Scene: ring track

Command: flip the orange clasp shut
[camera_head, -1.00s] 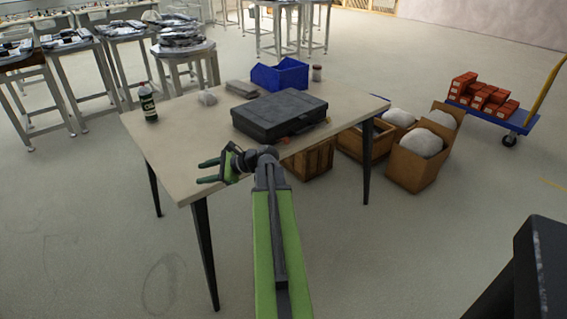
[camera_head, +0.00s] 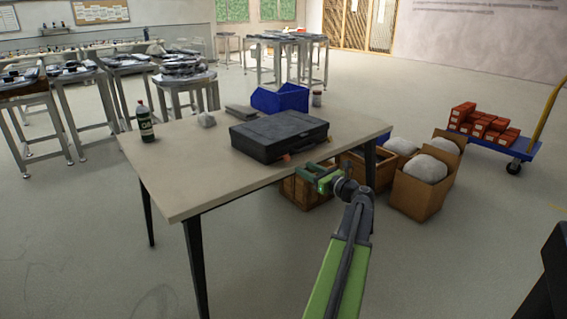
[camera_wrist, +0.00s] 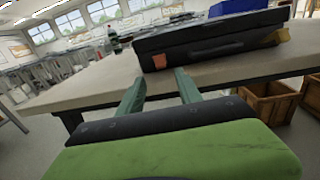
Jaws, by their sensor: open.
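The black case (camera_head: 278,136) lies closed-looking on the beige table (camera_head: 185,180), near its front edge. The orange clasp (camera_head: 286,157) is on the case's front face, toward its left in the wrist view (camera_wrist: 159,62). A second, yellowish clasp (camera_wrist: 283,36) shows at the right of that face. My gripper (camera_head: 312,178) is in front of the table's front edge, to the right of the orange clasp in the head view. In the wrist view its two green fingers (camera_wrist: 160,86) are apart and empty, pointing at the case front near the orange clasp, without visible contact.
A blue cart (camera_head: 510,148) is farther right.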

